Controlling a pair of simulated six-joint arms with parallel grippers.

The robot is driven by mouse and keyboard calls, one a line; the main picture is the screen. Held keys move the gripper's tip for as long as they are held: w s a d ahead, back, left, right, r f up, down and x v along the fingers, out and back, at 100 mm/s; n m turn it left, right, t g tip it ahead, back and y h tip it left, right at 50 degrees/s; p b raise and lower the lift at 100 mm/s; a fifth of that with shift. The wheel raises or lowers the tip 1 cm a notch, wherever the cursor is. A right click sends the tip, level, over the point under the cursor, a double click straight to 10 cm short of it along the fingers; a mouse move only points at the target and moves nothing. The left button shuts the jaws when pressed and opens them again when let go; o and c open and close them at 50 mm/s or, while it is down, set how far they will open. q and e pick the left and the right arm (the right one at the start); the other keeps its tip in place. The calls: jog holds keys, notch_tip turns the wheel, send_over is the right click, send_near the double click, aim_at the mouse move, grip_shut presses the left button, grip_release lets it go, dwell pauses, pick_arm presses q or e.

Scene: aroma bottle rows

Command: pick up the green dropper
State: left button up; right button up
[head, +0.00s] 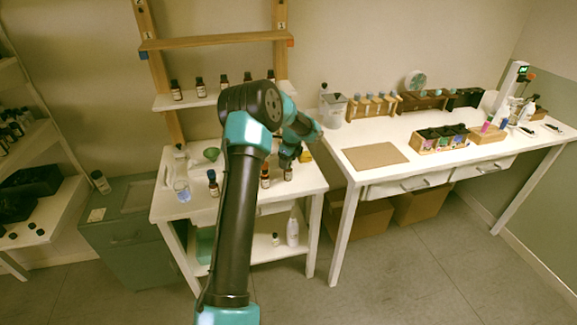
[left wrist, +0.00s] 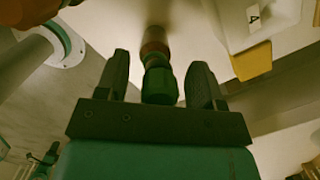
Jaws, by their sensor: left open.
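The green dropper (left wrist: 160,82) shows in the left wrist view as a dark green top on a brown bottle (left wrist: 154,40). My left gripper (left wrist: 161,66) is open, with one finger on each side of the dropper and visible gaps between. In the head view my left gripper (head: 289,160) points down over the small white table, just above a brown bottle (head: 288,173). The dropper itself is hidden there by the gripper and arm. My right gripper is not in view.
Another brown bottle (head: 265,181) stands close to the left, and a blue-topped bottle (head: 213,188) farther left. A glass beaker (head: 182,192) is near the table's left edge. A yellow-edged white block (left wrist: 257,62) lies near the right finger in the wrist view.

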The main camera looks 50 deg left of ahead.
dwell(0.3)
pick_arm(q)
jog(key=c, duration=0.7)
jog(key=shift+r, duration=0.15)
notch_tip(320, 180, up, 10)
jog(key=shift+f, duration=0.1)
dwell(0.3)
dwell(0.3)
